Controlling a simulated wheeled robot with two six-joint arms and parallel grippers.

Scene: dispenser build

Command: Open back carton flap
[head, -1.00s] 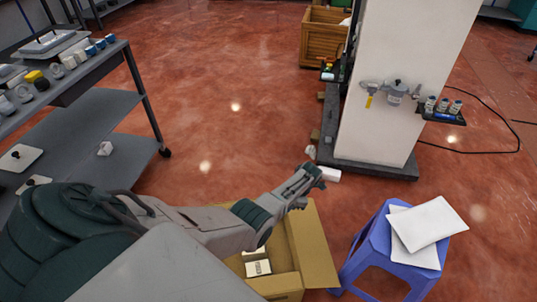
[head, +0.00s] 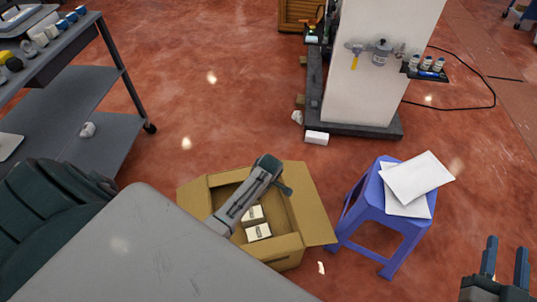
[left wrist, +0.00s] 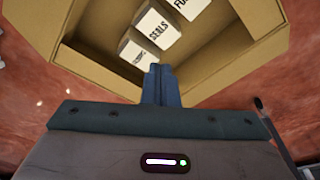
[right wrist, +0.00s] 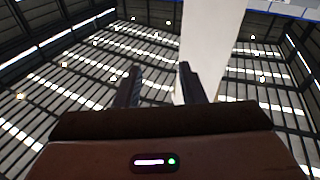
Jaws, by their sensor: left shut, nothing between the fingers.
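The open cardboard carton (head: 285,252) stands on the floor, with small white labelled boxes (head: 258,232) inside. Its right flap (head: 318,210) and left flap (head: 193,198) are spread outward. My left arm crosses over the carton and partly hides its back edge, so I cannot tell how the back flap lies. In the left wrist view my left gripper (left wrist: 160,84) is shut and empty, its tips in front of the carton's wall and the boxes. My right gripper (head: 506,260) is open and empty at the lower right; in the right wrist view (right wrist: 158,86) it points toward the ceiling.
A blue stool (head: 385,205) with white packets (head: 418,178) stands just right of the carton. A white pillar (head: 382,90) on a dark base and a small white block (head: 316,138) are behind. A grey cart (head: 65,105) stands at left.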

